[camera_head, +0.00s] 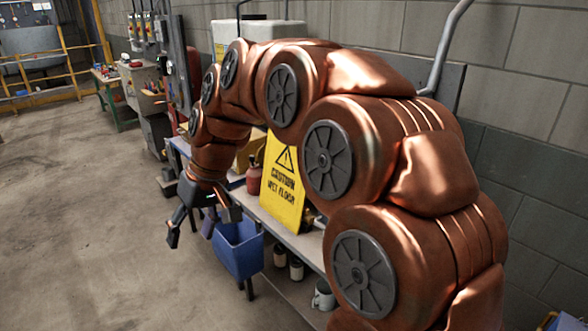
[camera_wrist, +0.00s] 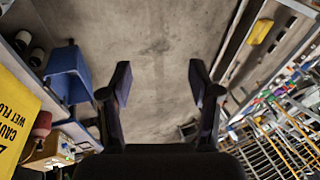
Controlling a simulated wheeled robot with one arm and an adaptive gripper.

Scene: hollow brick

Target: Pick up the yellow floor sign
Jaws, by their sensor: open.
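The yellow floor sign (camera_head: 282,188) reads "CAUTION WET FLOOR" and stands upright on the workbench (camera_head: 301,241), partly hidden behind my copper arm. In the wrist view the sign (camera_wrist: 14,115) shows at the left edge, cut off by the frame. My gripper (camera_head: 200,232) hangs in front of the bench, left of the sign and apart from it. In the wrist view its two fingers (camera_wrist: 161,85) are spread wide with only bare floor between them.
A blue bin (camera_head: 238,250) hangs at the bench front beside my gripper. A red bottle (camera_head: 254,175) stands left of the sign. Cans (camera_head: 296,269) and a mug (camera_head: 323,295) sit on the lower shelf. The concrete floor at left (camera_head: 90,240) is clear.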

